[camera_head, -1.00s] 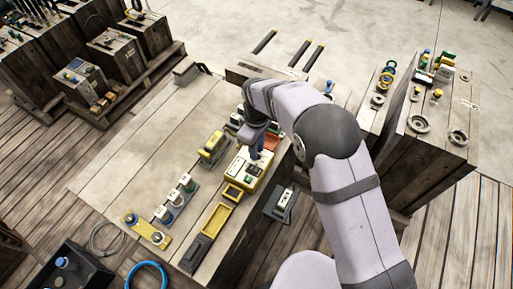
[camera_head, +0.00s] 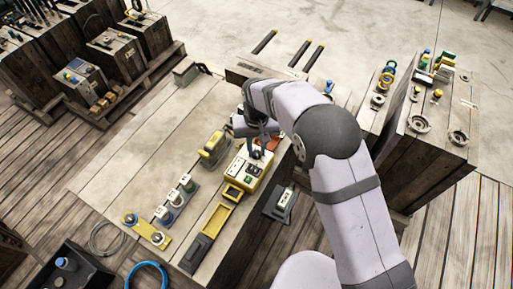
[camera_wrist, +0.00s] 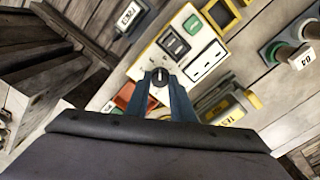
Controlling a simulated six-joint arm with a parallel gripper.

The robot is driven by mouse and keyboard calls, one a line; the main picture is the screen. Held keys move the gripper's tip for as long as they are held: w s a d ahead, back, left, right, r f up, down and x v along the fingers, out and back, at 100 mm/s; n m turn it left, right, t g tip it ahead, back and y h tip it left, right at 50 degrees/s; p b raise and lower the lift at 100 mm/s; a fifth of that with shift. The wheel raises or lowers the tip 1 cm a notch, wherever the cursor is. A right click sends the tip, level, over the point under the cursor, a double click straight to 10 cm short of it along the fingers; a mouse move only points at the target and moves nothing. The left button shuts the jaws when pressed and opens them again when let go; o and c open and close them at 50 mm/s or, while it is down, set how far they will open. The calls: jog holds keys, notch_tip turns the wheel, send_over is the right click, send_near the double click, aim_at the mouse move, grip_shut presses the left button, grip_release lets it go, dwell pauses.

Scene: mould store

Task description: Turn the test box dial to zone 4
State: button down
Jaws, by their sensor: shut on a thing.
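The test box (camera_head: 240,178) is a yellow case with a pale face, standing on the wooden bench. In the wrist view its white face (camera_wrist: 150,62) carries a dark socket, a green square and a white slotted panel. The dark round dial (camera_wrist: 159,76) has a light pointer line and faint marks beside it, too small to read. My gripper (camera_wrist: 160,86) is shut on the dial, one blue-grey finger on each side. In the head view my gripper (camera_head: 258,148) comes down over the far right part of the box and hides the dial.
A yellow-and-grey device (camera_head: 213,150) stands left of the box. A yellow tray (camera_head: 216,219) and a row of grey-based pieces (camera_head: 176,198) lie nearer. A dark labelled unit (camera_head: 281,203) hangs at the bench's right side. The bench's left part is clear.

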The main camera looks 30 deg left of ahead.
aim_at(257, 152)
jog(key=shift+m, duration=1.2)
jog(key=c, duration=1.5)
grip_release()
jog(key=shift+c, duration=0.2)
jog(key=shift+r, duration=0.1)
jog(key=shift+r+b, duration=0.9)
jog(key=shift+r, duration=2.75)
